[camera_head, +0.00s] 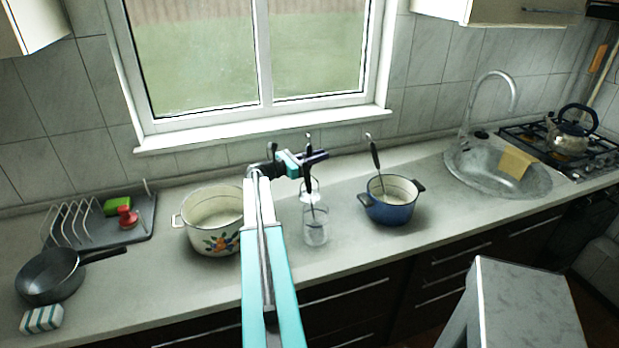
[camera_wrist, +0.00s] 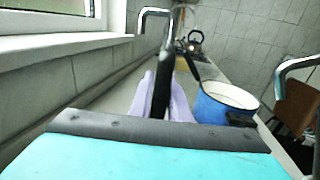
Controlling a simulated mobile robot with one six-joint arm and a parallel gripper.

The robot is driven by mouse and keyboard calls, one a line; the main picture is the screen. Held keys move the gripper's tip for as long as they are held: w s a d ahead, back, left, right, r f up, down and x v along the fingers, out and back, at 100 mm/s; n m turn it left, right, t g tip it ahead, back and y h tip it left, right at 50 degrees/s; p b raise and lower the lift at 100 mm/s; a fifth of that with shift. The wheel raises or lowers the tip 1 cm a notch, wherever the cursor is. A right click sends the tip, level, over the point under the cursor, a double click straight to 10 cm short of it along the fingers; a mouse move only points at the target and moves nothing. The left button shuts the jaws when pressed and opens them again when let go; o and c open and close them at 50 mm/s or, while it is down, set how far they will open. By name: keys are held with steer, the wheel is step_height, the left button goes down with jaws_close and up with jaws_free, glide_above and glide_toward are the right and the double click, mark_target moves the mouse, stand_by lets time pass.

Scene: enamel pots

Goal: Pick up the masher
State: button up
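A long dark-handled utensil (camera_head: 307,184) with a hooked top stands upright in a clear glass (camera_head: 314,228) on the counter. A second dark-handled utensil (camera_head: 374,153) leans in the blue pot (camera_head: 393,211). Their lower ends are hard to make out, so I cannot tell which is the masher. My gripper (camera_head: 318,157) is level with the upper part of the glass's utensil. In the wrist view, a dark handle (camera_wrist: 162,92) stands between my two purple fingers, close to both. I cannot tell whether they touch it. The blue pot (camera_wrist: 222,102) is beyond, to the right.
A white flowered pot (camera_head: 220,238) stands left of the glass. Further left are a frying pan (camera_head: 48,278), a sponge (camera_head: 42,319) and a dish rack (camera_head: 70,226). The sink (camera_head: 480,177) and kettle (camera_head: 567,138) are at the right. The window sill (camera_head: 270,128) runs behind.

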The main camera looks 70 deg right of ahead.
mark_target(308, 156)
jaws_close()
steer(key=shift+r, duration=0.2)
steer(key=b+v, duration=0.1)
steer(key=v, duration=0.1)
steer(key=r+b+v, duration=0.1)
steer(key=b+v, duration=0.1)
steer(key=shift+w+a, duration=0.1)
steer(key=shift+a, duration=0.05)
step_height(308, 156, up, 14)
steer(key=b, duration=0.2)
steer(key=shift+f+b, duration=0.15)
steer(key=shift+b, duration=0.15)
stand_by(0.5)
